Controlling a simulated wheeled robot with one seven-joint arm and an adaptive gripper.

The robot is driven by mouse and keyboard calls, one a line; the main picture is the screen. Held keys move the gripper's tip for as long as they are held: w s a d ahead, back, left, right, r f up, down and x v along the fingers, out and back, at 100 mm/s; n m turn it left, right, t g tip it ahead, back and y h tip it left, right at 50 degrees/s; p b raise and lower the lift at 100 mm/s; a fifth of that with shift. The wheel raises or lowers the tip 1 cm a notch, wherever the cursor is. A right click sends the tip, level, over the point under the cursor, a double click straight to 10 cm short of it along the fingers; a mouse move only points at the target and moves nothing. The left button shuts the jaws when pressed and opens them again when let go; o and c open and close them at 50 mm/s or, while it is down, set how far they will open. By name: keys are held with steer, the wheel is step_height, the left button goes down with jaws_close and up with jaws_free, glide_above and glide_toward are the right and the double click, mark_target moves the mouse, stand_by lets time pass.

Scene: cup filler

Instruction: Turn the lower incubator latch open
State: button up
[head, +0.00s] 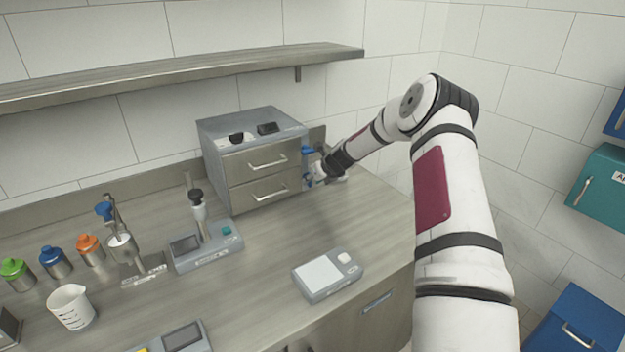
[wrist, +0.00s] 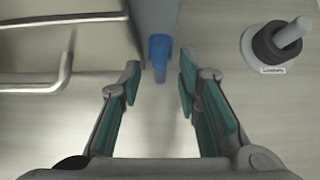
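The steel incubator (head: 215,140) stands on the counter against the wall, with two drawer fronts. The upper blue latch (head: 307,150) and the lower blue latch (head: 308,181) are on its right side. My gripper (head: 322,170) is beside this right side, close to the lower latch. In the wrist view my gripper (wrist: 158,82) is open and empty, its teal-padded fingers spread. A blue latch (wrist: 159,50) shows between and slightly beyond the fingertips, with no clear contact. I cannot tell for certain from the wrist view which latch it is.
Drawer handles (wrist: 62,75) stick out left of my fingers. A grey post with a dark collar (wrist: 276,45) stands to the right. A scale (head: 326,274) and a device with an upright handle (head: 205,250) stand in front on the counter. A shelf (head: 180,75) hangs above.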

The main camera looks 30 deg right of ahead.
steer(key=v, duration=1.1)
steer(key=shift+s+r, duration=0.25)
steer(key=shift+d, duration=0.1)
steer(key=s+a+r+m+h, duration=0.2)
steer(key=a+r+m+h, duration=0.25)
steer(key=r+m, duration=0.7)
steer(key=s+a+r+m+h, duration=0.3)
steer(key=s+a+r+m, duration=0.2)
steer(key=s+r+m, duration=0.5)
steer(key=s+a+m+g+y, duration=0.1)
steer(key=s+a+m, duration=0.4)
steer(key=s, duration=0.5)
steer(key=s+a+f+m+g+y, duration=0.1)
steer(key=s+a+m+y, duration=0.2)
steer(key=s, duration=0.7)
steer(key=s+a+m+g+y, duration=0.1)
steer(key=s+a+m+y, duration=0.2)
steer(key=s+a+m, duration=0.4)
steer(key=s+a, duration=0.3)
steer(key=shift+f+g, duration=0.25)
steer(key=shift+g, duration=0.15)
